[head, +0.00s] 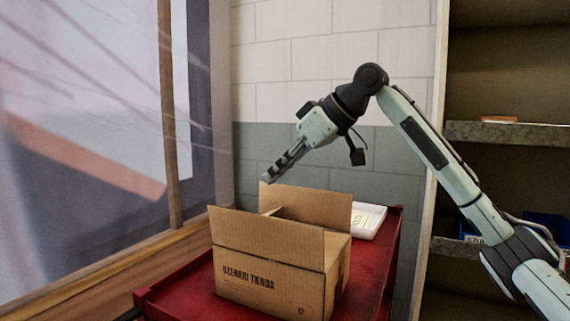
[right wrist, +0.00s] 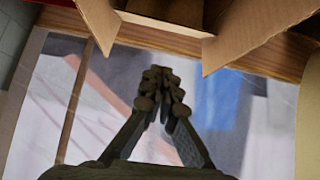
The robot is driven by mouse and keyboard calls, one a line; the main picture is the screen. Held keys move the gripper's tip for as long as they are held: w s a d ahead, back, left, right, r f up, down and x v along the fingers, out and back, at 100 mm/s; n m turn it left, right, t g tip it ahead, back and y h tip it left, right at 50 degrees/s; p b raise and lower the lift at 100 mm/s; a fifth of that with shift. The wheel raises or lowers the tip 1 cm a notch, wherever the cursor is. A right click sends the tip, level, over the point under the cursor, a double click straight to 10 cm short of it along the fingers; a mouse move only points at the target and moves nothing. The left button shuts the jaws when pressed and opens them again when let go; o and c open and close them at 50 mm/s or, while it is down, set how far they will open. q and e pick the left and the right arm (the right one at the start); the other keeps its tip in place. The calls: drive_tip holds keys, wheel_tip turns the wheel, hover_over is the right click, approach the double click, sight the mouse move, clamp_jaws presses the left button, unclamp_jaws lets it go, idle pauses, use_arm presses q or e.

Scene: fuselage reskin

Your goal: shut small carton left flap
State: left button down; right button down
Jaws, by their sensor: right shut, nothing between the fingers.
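The small cardboard carton (head: 262,289) stands open at the top. Its near flap (head: 265,236) and far flap (head: 315,211) stand up. A small piece of cardboard (head: 271,212) shows between them at the left; whether it is the left flap is unclear. My right gripper (head: 268,179) points down and left, just above and beyond the carton's left end, apart from it. In the right wrist view its fingers (right wrist: 160,88) are shut and empty, and two raised carton flaps (right wrist: 253,28) show at the top. The carton's inside is mostly hidden. My left gripper is not in view.
The carton stands on a red cart (head: 377,275). A white tray (head: 368,219) lies behind it at the right. A window with a wooden sill (head: 120,275) borders the left side. Shelves (head: 510,133) stand at the right.

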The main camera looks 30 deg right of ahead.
drive_tip(key=x, duration=0.4)
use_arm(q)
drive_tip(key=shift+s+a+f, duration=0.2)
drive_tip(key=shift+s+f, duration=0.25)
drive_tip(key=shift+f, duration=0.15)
use_arm(e)
drive_tip(key=f, duration=0.2)
drive_tip(key=s+f, duration=0.1)
drive_tip(key=f, duration=0.1)
drive_tip(key=shift+d, duration=0.4)
